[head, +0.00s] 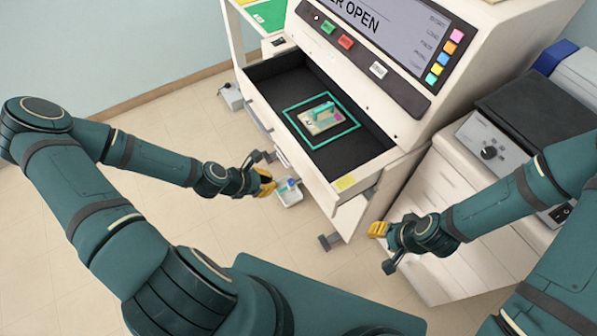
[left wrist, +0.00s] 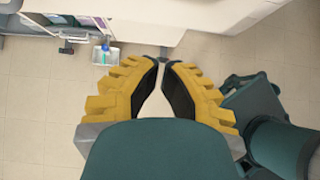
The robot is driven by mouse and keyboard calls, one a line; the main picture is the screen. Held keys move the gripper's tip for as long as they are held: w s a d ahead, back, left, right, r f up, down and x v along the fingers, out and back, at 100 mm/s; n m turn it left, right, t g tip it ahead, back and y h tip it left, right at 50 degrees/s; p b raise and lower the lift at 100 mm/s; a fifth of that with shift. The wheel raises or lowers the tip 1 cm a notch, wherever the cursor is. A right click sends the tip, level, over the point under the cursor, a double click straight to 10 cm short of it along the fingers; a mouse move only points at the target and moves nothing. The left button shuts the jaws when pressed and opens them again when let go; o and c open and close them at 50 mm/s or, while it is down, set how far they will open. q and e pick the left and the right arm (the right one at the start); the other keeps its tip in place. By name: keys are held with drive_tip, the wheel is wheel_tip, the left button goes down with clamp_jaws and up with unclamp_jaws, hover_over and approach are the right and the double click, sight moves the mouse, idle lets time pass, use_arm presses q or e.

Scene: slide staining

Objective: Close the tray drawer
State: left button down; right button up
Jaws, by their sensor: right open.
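The tray drawer (head: 262,113) is pulled out of the cream machine (head: 440,135). Its black floor carries a teal square frame around a small tray (head: 322,118) with a teal and pink item. The machine's screen (head: 385,30) shows "…ER OPEN". My left gripper (head: 268,182) is in front of the drawer front, apart from it in the picture. In the left wrist view (left wrist: 163,66) its yellow fingers lean together with a narrow gap at the tips and nothing seen between them. My right gripper (head: 378,230) is open and empty, right of the drawer's near corner.
A small grey bin (head: 289,194) with a blue item is beyond my left gripper; it also shows in the left wrist view (left wrist: 104,56). A device with a knob (head: 488,152) stands on the white cabinet (head: 450,205) at right.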

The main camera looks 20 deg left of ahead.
use_arm(q)
drive_tip(key=b, duration=0.2)
approach(306, 177)
drive_tip(key=shift+x, duration=3.2)
use_arm(e)
drive_tip(key=shift+s+a+f, duration=0.1)
drive_tip(key=shift+s+f, duration=0.15)
drive_tip(key=shift+f, duration=0.6)
use_arm(q)
drive_tip(key=w+d+b, duration=0.1)
drive_tip(key=w+d, duration=0.2)
drive_tip(key=w, duration=0.1)
drive_tip(key=w+d, duration=0.3)
drive_tip(key=w, duration=0.1)
drive_tip(key=w+d+b, duration=0.1)
drive_tip(key=w+d, duration=0.3)
drive_tip(key=w, duration=0.1)
drive_tip(key=shift+d+f+b, duration=0.1)
drive_tip(key=shift+b, duration=0.2)
drive_tip(key=shift+w+d, duration=0.3)
drive_tip(key=shift+w, duration=0.1)
use_arm(e)
drive_tip(key=shift+s+a+f, duration=0.1)
drive_tip(key=shift+s+f, duration=0.2)
drive_tip(key=shift+f, duration=0.45)
drive_tip(key=shift+s+a+f, duration=0.1)
drive_tip(key=shift+s+f, duration=0.15)
drive_tip(key=shift+f, duration=0.5)
drive_tip(key=shift+d, duration=0.1)
